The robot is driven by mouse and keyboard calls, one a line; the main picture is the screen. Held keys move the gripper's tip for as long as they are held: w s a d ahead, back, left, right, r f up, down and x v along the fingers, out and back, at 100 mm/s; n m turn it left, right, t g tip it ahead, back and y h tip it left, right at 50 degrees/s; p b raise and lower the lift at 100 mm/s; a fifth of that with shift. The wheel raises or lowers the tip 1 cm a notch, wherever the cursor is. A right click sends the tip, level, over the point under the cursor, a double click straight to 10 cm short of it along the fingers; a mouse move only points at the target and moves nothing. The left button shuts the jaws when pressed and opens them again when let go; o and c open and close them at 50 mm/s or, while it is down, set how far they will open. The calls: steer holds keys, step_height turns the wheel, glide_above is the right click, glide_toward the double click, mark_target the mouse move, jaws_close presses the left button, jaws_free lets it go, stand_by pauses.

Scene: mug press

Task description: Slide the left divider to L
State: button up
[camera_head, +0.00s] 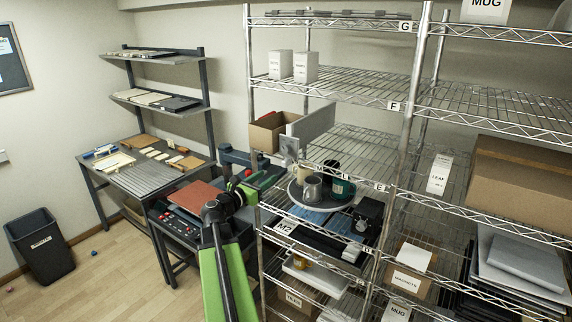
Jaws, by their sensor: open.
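A light grey upright panel (313,124), which looks like the left divider, stands on the wire shelf labelled E, just right of an open cardboard box (267,132). A smaller grey plate (290,148) shows at its front end. Small M and L tags (332,168) hang on that shelf's front edge, to the right of the panel. My gripper (244,181) is at the end of my green and black arm, left of and below the panel and apart from it. It is open and looks empty, though its fingers are small and partly hidden by my wrist.
Shelf E (362,147) is bare to the right of the panel. Below it, mugs (312,188) stand on a round tray (318,204). A metal rack post (403,130) rises at the right. A workbench with a red plate (194,194) stands left of my arm.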

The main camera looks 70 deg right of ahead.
mark_target(283, 165)
steer(key=x, duration=1.3)
steer(key=shift+d, duration=0.15)
jaws_close()
stand_by(0.7)
